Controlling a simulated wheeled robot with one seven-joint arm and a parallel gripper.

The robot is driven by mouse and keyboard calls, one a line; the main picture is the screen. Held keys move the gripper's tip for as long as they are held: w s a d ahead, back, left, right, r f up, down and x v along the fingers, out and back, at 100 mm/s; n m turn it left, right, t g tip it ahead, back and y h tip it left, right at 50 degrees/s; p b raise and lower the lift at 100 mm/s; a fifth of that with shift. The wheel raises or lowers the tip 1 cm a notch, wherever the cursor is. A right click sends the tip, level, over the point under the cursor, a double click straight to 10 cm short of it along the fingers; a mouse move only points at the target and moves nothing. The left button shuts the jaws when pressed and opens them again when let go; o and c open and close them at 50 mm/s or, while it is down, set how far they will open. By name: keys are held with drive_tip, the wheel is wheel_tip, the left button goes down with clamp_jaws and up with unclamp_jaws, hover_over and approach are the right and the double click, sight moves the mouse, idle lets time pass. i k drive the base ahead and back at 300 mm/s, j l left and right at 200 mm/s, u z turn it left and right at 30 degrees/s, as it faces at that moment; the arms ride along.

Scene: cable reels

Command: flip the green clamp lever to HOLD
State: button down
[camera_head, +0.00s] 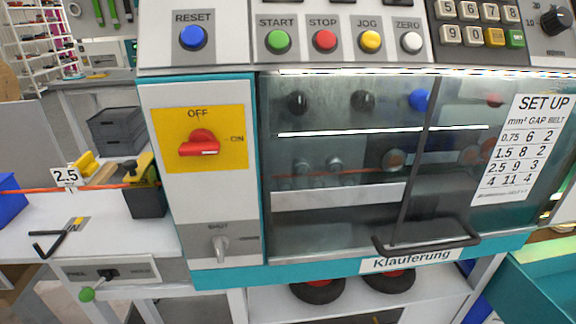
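The green clamp lever (87,295) is at the lower left, on the front face of the white bench. Its green ball knob hangs down and to the left of its dark pivot. The lever's grey plate (133,274) carries small lettering on both sides of the pivot. The left word looks like FREE and the right one like HOLD, but both are blurred. The knob is on the left word's side. My gripper is not in view.
A white machine (215,185) with a red rotary switch (200,143) and a glass door stands right of the lever. An orange cable (25,190) tagged 2.5 runs above the bench (100,232).

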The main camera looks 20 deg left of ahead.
sight(85, 295)
drive_tip(key=k+u, duration=0.15)
drive_tip(key=u, duration=1.4)
